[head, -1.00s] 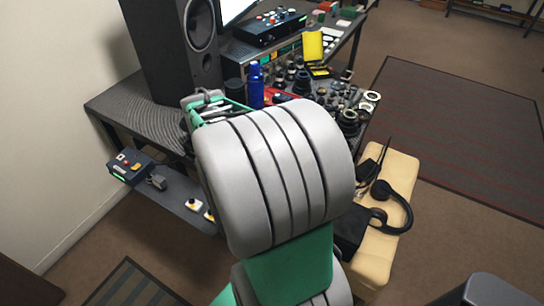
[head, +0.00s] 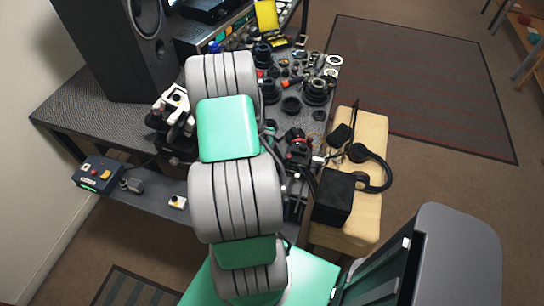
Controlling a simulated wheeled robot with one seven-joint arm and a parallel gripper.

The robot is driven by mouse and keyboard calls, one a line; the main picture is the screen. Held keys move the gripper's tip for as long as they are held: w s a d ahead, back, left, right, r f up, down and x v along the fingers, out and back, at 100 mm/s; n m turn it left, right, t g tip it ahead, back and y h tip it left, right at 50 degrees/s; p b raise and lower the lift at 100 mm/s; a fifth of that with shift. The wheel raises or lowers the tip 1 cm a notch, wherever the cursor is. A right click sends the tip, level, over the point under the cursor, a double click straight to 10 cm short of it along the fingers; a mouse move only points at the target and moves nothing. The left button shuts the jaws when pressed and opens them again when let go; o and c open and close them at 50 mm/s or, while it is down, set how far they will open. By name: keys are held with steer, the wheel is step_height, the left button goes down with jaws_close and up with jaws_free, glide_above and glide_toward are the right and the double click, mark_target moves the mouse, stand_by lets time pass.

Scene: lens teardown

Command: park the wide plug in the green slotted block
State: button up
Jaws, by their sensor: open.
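I cannot pick out the wide plug among the small dark parts on the workbench (head: 110,105). The green slotted block cannot be made out either; my arm covers the middle of the bench. My gripper cannot be made out, as my grey and green arm links rise in front of that area.
Several dark lens parts and rings (head: 316,91) crowd the bench's right side. A black speaker (head: 115,50) stands at the back left. A yellow case (head: 267,18) is at the back. A cream bench (head: 352,225) holds headphones (head: 377,170) and a black box (head: 333,197).

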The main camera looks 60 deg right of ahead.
steer(key=shift+c, duration=0.4)
jaws_close()
stand_by(0.9)
steer(key=shift+r+p, duration=0.85)
steer(key=shift+r, duration=0.05)
stand_by(0.5)
steer(key=shift+r+p, duration=1.85)
steer(key=shift+r, duration=0.25)
